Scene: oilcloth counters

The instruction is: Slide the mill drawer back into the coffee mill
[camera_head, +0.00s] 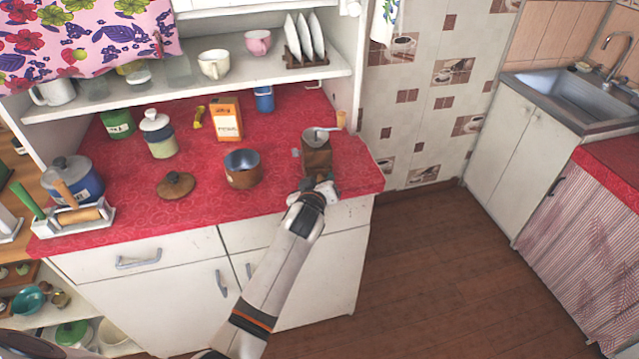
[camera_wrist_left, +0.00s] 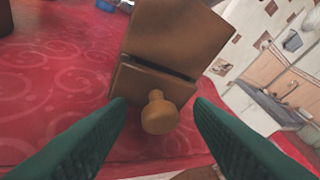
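The coffee mill (camera_head: 317,157) stands near the right front corner of the red counter, a brown wooden box with a grey metal top and crank. In the left wrist view its wooden body (camera_wrist_left: 172,35) fills the upper middle. The mill drawer (camera_wrist_left: 135,83) sits in the lower part of the body, with a dark gap above its front; how far it stands out is hard to tell. Its round knob (camera_wrist_left: 158,113) points toward me. My left gripper (camera_head: 319,184) is open in front of the mill, its green fingers (camera_wrist_left: 160,125) on either side of the knob, apparently not touching it. My right gripper is not in view.
A copper pot (camera_head: 242,169) and a brown lid (camera_head: 176,185) lie left of the mill. An orange box (camera_head: 227,120) and a blue cup (camera_head: 264,99) stand behind. The counter's right end, beside the mill, is clear.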

